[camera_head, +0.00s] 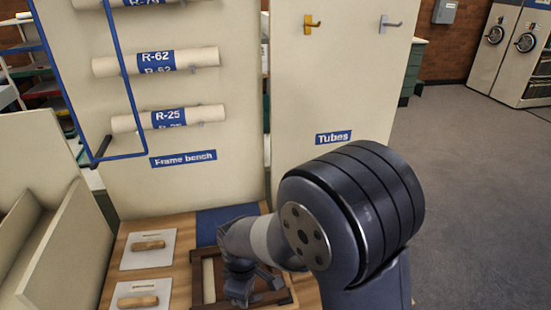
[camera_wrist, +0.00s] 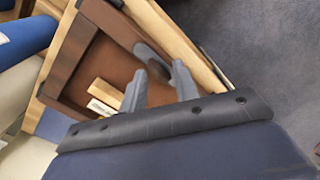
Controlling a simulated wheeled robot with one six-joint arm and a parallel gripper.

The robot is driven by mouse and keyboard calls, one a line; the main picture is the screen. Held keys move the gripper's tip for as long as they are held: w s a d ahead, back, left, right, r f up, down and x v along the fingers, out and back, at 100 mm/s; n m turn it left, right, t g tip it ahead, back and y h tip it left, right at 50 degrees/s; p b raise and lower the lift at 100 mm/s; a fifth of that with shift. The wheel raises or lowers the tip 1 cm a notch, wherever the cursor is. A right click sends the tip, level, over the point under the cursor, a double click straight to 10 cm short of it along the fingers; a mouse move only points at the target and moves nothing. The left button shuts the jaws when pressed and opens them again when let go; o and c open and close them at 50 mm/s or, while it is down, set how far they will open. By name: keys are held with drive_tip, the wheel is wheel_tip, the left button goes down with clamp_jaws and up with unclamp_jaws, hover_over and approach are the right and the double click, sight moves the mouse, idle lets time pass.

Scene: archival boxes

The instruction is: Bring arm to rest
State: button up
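My arm reaches from the right over the bench in the head view, with a dark jointed elbow in the foreground. My gripper (camera_head: 242,292) is low over a dark wooden frame (camera_head: 283,297) on the bench. In the wrist view, the two grey fingers of my gripper (camera_wrist: 160,82) stand apart, with nothing seen held between them. The dark frame (camera_wrist: 77,58) with its brown inner panel lies beyond the fingertips. I cannot tell if the fingers touch it. A grey, curved shape by the fingers is unclear.
The wooden bench carries two white plates with wooden handles (camera_head: 149,245) (camera_head: 138,301) at left and a blue mat (camera_head: 225,220) behind. Cream panels stand behind, with labelled tubes (camera_head: 168,118) and hooks (camera_head: 311,25). A cream divider (camera_head: 75,240) stands left. Grey floor (camera_head: 460,180) is open at right.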

drive_tip(key=m+p, duration=0.1)
drive_tip(key=m, duration=0.5)
drive_tip(key=m+p, duration=0.1)
drive_tip(key=m, duration=0.5)
drive_tip(key=shift+p, duration=0.35)
drive_tip(key=shift+r, duration=1)
